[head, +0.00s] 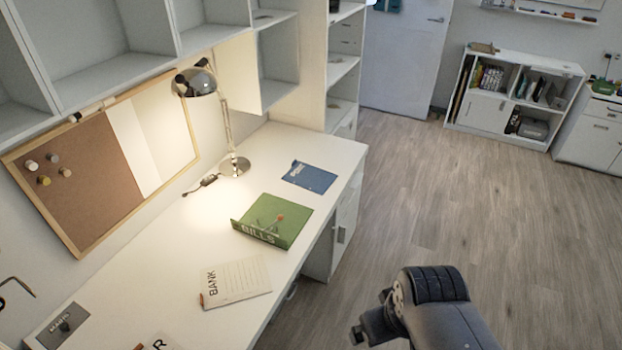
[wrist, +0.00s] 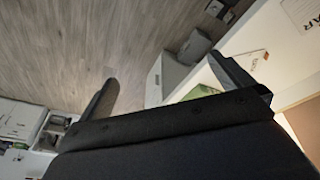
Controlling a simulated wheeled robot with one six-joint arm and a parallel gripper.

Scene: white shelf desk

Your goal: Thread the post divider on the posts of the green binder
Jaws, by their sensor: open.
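The green binder (head: 290,226), labelled BILLS, lies on the white desk in the head view. Thin upright parts with a reddish tip stand on it, too small to make out as posts. A cream sheet labelled BANK (head: 238,280) lies flat on the desk nearer the front, apart from the binder. A blue sheet (head: 310,177) lies beyond the binder. I cannot tell which sheet is the post divider. My gripper (wrist: 170,82) is open and looks empty in the wrist view, out over the floor. The binder shows there as a green patch (wrist: 200,92), partly hidden by the gripper.
A desk lamp (head: 235,166) stands at the back of the desk. Shelves (head: 200,40) hang above.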

